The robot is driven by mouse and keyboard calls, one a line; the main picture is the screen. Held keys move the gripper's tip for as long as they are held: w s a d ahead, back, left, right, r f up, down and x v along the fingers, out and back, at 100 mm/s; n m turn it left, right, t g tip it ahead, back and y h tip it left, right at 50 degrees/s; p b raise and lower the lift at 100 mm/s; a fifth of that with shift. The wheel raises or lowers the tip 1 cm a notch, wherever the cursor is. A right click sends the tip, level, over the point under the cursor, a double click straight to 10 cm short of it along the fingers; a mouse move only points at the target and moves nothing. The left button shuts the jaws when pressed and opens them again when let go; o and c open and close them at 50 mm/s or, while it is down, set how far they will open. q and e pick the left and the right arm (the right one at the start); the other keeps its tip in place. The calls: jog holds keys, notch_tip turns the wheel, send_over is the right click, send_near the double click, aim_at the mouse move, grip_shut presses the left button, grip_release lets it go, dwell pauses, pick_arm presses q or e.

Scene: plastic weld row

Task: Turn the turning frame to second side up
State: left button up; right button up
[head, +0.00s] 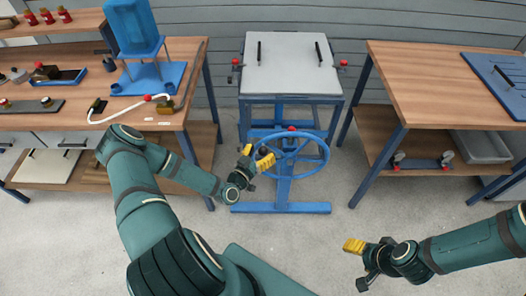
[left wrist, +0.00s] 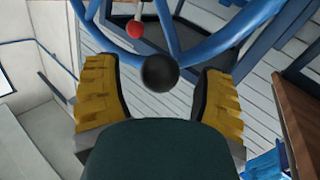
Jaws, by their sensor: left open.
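The turning frame (head: 290,72) stands on a blue stand with a light grey panel face up; two black handles are on the panel. A blue handwheel (head: 326,152) is on its front. My left gripper (head: 257,157) is open at the wheel's left side. In the left wrist view, a round black knob (left wrist: 160,73) lies between the spread yellow fingers, with gaps on both sides. The wheel's blue rim (left wrist: 100,40) passes beyond it. A red ball (left wrist: 135,30) shows further back. My right gripper (head: 356,247) hangs over the floor at the right, away from the frame; its jaw opening is unclear.
A left workbench (head: 190,62) carries a blue fixture (head: 150,78), a white hose and small parts. A right workbench (head: 425,75) has a blue plate (head: 490,72) on top and a grey bin (head: 480,147) below. Floor before the stand is clear.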

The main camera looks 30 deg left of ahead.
pick_arm(q)
jog(key=shift+w, duration=0.6)
grip_shut()
